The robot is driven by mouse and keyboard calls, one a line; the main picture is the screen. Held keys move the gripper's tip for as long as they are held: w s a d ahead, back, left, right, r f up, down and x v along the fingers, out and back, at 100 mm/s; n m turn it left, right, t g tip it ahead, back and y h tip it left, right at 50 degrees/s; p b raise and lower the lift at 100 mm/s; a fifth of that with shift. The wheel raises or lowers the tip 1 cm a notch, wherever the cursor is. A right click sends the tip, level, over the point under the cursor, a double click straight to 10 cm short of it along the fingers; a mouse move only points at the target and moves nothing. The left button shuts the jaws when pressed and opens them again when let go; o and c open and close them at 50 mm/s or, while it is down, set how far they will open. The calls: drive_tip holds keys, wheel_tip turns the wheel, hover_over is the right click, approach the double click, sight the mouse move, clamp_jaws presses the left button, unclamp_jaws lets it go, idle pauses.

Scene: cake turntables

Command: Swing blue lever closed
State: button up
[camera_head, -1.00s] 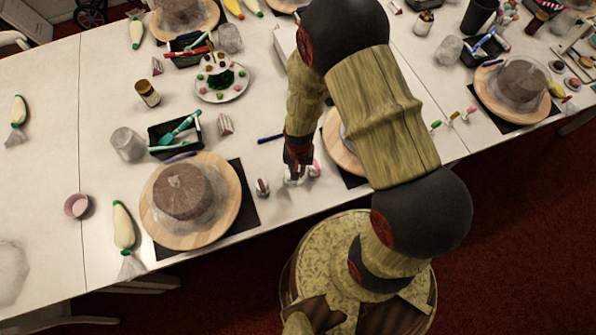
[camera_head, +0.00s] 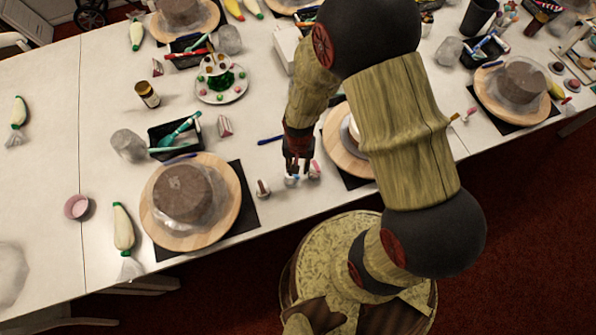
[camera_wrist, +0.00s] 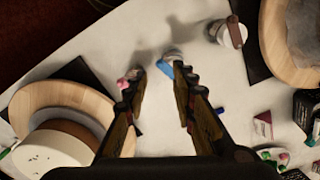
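A small white clamp-top container with a blue lever (camera_wrist: 165,67) sits ahead of my fingertips in the wrist view, with the lever lying just between them. The blue lever also shows as a small spot in the head view (camera_head: 291,178). My gripper (camera_wrist: 160,74) is open and empty, with a finger on each side of the lever; I cannot tell whether either touches it. In the head view my gripper (camera_head: 298,172) points down over the row of small containers near the table's front edge and partly hides the blue one.
A container with a brown lever (camera_wrist: 230,33) stands on one side, and a pink-levered one (camera_wrist: 127,82) stands close to the other finger. Cake turntables (camera_head: 232,215) (camera_wrist: 30,97) flank the row. A pink-and-white carton (camera_wrist: 262,126) lies beyond open tabletop.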

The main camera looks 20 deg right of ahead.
wheel_tip(320, 180, up, 7)
idle(0.3)
drive_tip(key=shift+f, duration=0.1)
